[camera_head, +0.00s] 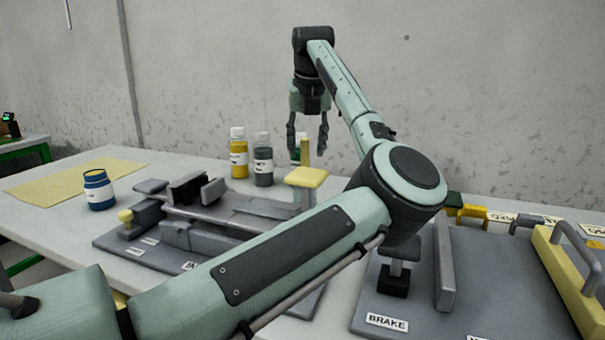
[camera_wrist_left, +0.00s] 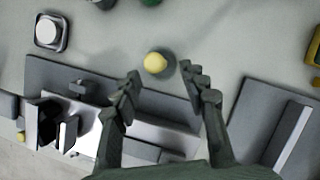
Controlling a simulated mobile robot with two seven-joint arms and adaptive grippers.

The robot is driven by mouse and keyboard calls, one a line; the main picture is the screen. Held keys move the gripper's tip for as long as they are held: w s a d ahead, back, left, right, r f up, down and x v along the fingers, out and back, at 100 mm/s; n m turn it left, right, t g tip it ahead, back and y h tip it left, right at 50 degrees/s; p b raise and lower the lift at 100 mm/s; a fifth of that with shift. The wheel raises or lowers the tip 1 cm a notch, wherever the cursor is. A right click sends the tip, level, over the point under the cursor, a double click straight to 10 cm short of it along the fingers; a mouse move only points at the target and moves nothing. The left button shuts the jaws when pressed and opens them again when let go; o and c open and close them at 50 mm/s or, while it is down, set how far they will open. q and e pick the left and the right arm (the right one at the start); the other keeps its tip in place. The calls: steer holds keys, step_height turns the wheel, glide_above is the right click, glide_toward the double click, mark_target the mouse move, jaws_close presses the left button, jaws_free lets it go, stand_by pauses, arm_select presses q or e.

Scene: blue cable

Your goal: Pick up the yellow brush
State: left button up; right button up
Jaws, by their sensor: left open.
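The yellow brush (camera_head: 306,178) stands upright in the head view, with a flat yellow block and a thin yellow handle rising from it. My left gripper (camera_head: 307,143) hangs from above with its fingers pointing down and apart. In the head view the handle's top shows between the fingertips; I cannot tell whether they are level in depth. In the left wrist view my left gripper (camera_wrist_left: 161,75) is open and empty. A rounded yellow top (camera_wrist_left: 155,63) shows just beyond the gap between its fingertips; it looks like the brush seen from above. My right gripper is not in view.
A grey fixture board (camera_head: 115,240) with blocks lies left. A second board (camera_head: 490,290), marked BRAKE, lies right. A yellow bottle (camera_head: 238,157), a grey bottle (camera_head: 263,162) and a green one stand behind. A blue jar (camera_head: 98,190) stands far left. My arm hides the middle.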

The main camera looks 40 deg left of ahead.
arm_select(q)
steer(key=x, duration=0.5)
steer(key=shift+w+a+f, duration=0.15)
steer(key=shift+a+f, duration=0.05)
steer(key=shift+f, duration=0.05)
jaws_close()
